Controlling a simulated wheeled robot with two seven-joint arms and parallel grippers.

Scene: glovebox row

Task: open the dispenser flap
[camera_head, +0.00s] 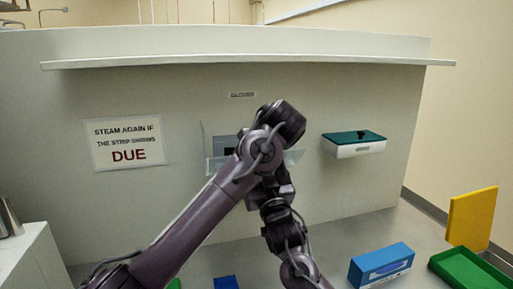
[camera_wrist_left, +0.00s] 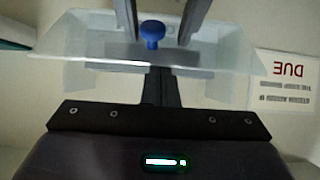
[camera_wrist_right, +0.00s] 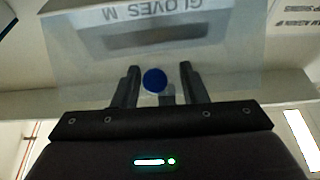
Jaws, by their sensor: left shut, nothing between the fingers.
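The dispenser's clear flap (camera_head: 293,158) is on the wall in the head view, partly hidden behind my arms. It spans the left wrist view (camera_wrist_left: 88,42) as a see-through panel with a blue knob (camera_wrist_left: 152,30). My left gripper (camera_wrist_left: 160,70) is shut and empty, its fingertips overlapping the flap's edge in the picture; contact cannot be told. My right gripper (camera_wrist_right: 158,68) is open, its fingers on either side of the blue knob (camera_wrist_right: 154,80) and apart from it in the picture. Both grippers are hidden behind the arms in the head view.
A second dispenser with a green lid (camera_head: 355,137) hangs to the right. A sign (camera_head: 126,143) is on the wall to the left. A ledge (camera_head: 250,60) runs above. Below stand a blue box (camera_head: 383,266), a green tray (camera_head: 470,268) and a yellow panel (camera_head: 472,218).

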